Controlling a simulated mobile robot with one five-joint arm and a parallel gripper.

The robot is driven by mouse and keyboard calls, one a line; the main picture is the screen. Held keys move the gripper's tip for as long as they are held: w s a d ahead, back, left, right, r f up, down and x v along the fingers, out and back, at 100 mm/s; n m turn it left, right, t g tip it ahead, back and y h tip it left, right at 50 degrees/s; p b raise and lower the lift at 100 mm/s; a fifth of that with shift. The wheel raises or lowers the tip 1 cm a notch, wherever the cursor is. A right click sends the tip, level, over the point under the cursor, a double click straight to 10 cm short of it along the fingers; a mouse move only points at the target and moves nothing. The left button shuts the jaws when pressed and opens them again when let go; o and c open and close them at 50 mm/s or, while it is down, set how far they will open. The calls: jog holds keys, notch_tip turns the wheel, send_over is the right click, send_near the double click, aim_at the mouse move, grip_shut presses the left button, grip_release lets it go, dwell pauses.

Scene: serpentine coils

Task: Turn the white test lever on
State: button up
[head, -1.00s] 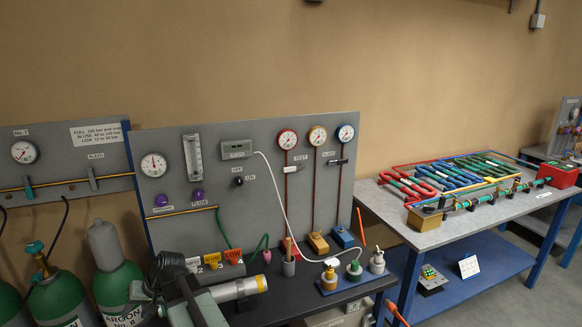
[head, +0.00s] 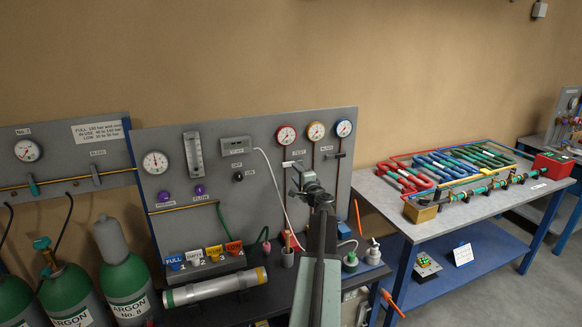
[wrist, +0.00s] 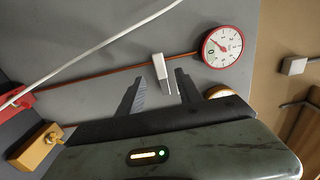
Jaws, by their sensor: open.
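The white test lever (head: 294,163) is on the grey panel (head: 240,190), below the red-rimmed gauge (head: 287,134). In the wrist view the lever (wrist: 161,68) is a short white block crossing the red pipe, with the red-rimmed gauge (wrist: 222,46) to its right. My gripper (head: 301,178) is open in front of the panel, just below the lever. In the wrist view my gripper's two dark fingers (wrist: 160,80) stand on either side of the lever's near end. I cannot tell whether either finger touches it.
A black lever (head: 335,155) is to the right on the panel. A white hose (wrist: 95,50) hangs left of my gripper. A yellow block (wrist: 36,146) shows in the wrist view. A grey cylinder (head: 215,287) lies on the dark bench below.

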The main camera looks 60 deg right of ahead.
aim_at(288, 165)
jog(key=x, duration=0.6)
jog(key=shift+w+d, duration=0.2)
jog(key=shift+w, duration=0.1)
grip_shut()
jog(key=shift+a, duration=0.1)
dwell(0.8)
